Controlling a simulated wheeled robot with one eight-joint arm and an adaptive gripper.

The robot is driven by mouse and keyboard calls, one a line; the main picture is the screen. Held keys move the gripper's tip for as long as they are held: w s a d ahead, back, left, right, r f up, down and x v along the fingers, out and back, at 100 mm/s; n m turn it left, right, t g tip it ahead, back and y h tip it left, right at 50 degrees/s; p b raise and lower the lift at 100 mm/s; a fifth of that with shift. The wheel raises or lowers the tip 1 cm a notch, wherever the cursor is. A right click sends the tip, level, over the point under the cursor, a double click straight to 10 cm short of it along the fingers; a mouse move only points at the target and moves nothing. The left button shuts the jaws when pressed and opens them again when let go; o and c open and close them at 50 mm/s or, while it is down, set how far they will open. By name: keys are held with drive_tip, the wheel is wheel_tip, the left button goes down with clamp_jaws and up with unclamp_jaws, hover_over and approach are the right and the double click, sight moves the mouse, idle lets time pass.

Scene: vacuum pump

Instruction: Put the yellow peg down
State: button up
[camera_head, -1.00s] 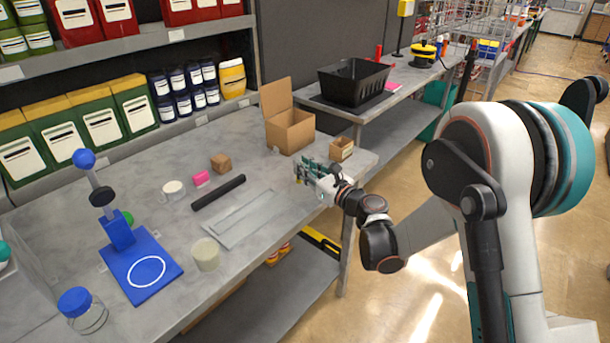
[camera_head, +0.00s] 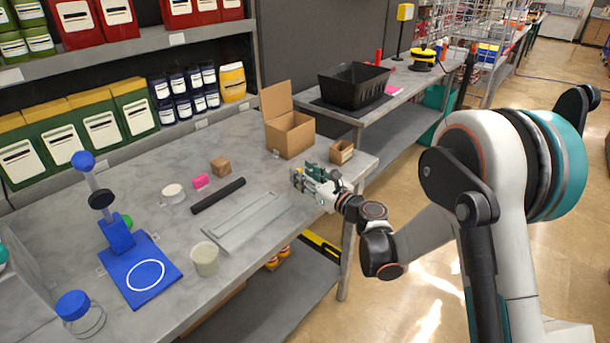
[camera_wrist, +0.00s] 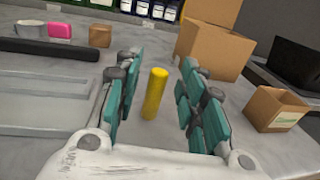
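The yellow peg (camera_wrist: 154,93) stands upright on the grey workbench in the wrist view. My gripper (camera_wrist: 154,100) has its teal finger pads on either side of the peg, with a visible gap on both sides. The gripper is open and does not appear to touch the peg. In the head view my gripper (camera_head: 308,180) is low over the right part of the workbench (camera_head: 180,235), in front of the open cardboard box. The peg is small and mostly hidden by the fingers there.
An open cardboard box (camera_head: 290,134) and a smaller box (camera_head: 341,152) stand behind my gripper. A grey flat tray (camera_head: 243,222) and a black bar (camera_head: 218,195) lie to its left. A blue stand (camera_head: 140,270) is farther left. The bench's front edge is close by.

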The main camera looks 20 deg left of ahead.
drive_tip(key=p+v, duration=0.2)
drive_tip(key=v, duration=1)
drive_tip(key=shift+w+d+r, duration=0.1)
drive_tip(key=w+d+r+m+t+h, duration=0.2)
drive_tip(key=w+d+r+m+t, duration=0.25)
drive_tip(key=d+r+m, duration=0.45)
drive_tip(key=s+d+r+m+t+h, duration=0.1)
drive_tip(key=d+r+m+t+h, duration=0.1)
drive_tip(key=d+r+m+h, duration=0.55)
drive_tip(key=s+d+r+m+t+h, duration=0.15)
drive_tip(key=d+r+m+h, duration=0.3)
drive_tip(key=d+m, duration=0.55)
drive_tip(key=s+d+f+m+g+h, duration=0.2)
drive_tip(key=s+d+m+g, duration=0.15)
drive_tip(key=s+m, duration=0.35)
drive_tip(key=s+d+f+m+g+h, duration=0.1)
drive_tip(key=s+d+f+m+g, duration=0.1)
drive_tip(key=s+d+m, duration=0.4)
drive_tip(key=s+a+f+m+g+y, duration=0.1)
drive_tip(key=s+f+m+g, duration=0.1)
drive_tip(key=s, duration=0.6)
drive_tip(key=s+a+f+m+g, duration=0.1)
drive_tip(key=s+f+m+g, duration=0.2)
drive_tip(key=s+m, duration=0.3)
drive_tip(key=shift+s+a+f+y, duration=0.4)
drive_tip(key=shift+s+f, duration=0.5)
drive_tip(key=shift+s, duration=0.25)
